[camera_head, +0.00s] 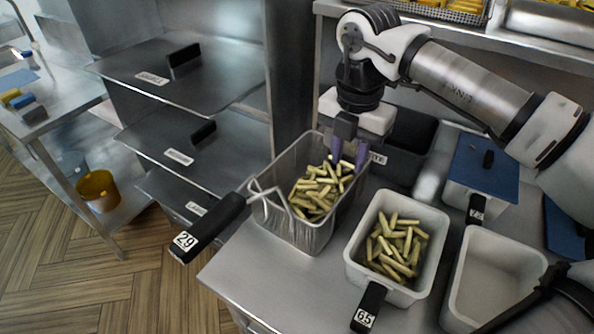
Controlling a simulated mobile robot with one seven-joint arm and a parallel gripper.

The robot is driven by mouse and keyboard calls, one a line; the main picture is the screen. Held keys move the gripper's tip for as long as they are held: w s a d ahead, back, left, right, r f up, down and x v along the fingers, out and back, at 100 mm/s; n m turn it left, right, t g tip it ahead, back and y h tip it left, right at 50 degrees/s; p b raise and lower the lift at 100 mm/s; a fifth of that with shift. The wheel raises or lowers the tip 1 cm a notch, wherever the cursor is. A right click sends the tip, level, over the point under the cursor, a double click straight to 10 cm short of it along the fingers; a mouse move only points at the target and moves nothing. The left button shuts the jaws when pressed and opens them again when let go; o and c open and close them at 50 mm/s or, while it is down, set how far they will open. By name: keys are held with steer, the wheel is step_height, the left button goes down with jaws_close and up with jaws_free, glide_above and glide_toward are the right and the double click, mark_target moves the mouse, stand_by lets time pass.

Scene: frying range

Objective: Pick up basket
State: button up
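A wire fry basket (318,236) with a black handle (209,227) labelled 29 stands on the steel counter. It holds several pale fries (320,188), and its handle sticks out to the lower left. My gripper (348,158) points down over the far right part of the basket. Its two purple fingers are spaced apart, one over the fries and the other near the basket's right rim. I see nothing held between them. Whether a finger touches the rim or the fries cannot be told.
A white container of fries (353,268) with a handle labelled 65 stands close right of the basket. An empty white bin (491,285) and a blue-lidded bin (483,165) are further right. Steel shelves (175,75) stand at left. Wooden floor lies lower left.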

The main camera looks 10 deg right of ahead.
steer(key=f+b, duration=0.2)
steer(key=f, duration=0.2)
steer(key=f+b, duration=0.2)
steer(key=f, duration=0.3)
steer(key=f+b, duration=0.2)
steer(key=f, duration=0.2)
steer(key=shift+w+f, duration=0.25)
steer(key=shift+f, duration=0.1)
jaws_close()
steer(key=shift+r, duration=0.1)
stand_by(0.8)
